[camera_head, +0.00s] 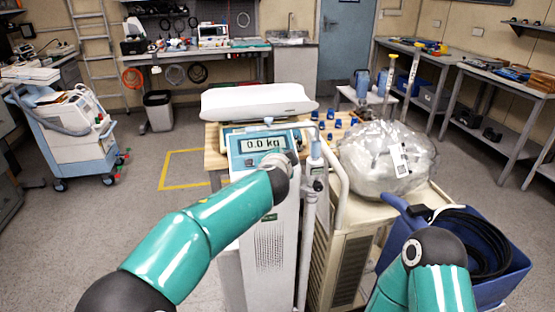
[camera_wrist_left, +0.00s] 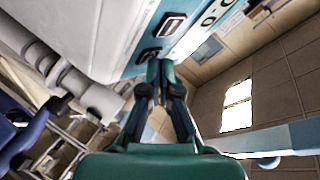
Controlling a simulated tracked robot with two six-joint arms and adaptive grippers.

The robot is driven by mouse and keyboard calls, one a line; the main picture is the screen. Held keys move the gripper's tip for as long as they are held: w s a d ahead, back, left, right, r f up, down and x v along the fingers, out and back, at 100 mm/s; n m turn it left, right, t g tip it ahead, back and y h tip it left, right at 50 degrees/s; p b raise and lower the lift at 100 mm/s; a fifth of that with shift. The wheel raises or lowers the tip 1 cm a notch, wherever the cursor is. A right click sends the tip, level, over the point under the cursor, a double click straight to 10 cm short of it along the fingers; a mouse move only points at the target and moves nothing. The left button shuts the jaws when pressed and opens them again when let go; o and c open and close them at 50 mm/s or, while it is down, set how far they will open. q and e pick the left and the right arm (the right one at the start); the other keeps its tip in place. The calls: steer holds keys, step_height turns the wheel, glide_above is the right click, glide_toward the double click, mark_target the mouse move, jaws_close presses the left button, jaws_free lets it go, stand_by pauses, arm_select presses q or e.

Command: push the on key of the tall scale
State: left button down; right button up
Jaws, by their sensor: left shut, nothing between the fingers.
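The tall scale (camera_head: 270,235) is a white column with a blue head panel. Its display (camera_head: 263,144) reads "0.0 kg".
A wrapped clear bag (camera_head: 388,160) lies on a beige unit right of the scale. A blue crate (camera_head: 510,275) with black hose stands front right. A white weighing tray (camera_head: 258,101) is behind the scale.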

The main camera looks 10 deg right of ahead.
arm_select(q)
steer(key=shift+s+r, duration=0.25)
steer(key=shift+r, duration=0.25)
steer(key=shift+s+r+p, duration=0.2)
steer(key=shift+s+r, duration=0.25)
steer(key=shift+r, duration=0.4)
steer(key=shift+s+r+p, duration=0.2)
steer(key=shift+s+r, duration=0.3)
steer(key=shift+r, duration=0.4)
steer(key=shift+s+r+p, duration=0.2)
steer(key=shift+s+r, duration=0.25)
steer(key=shift+r, duration=0.4)
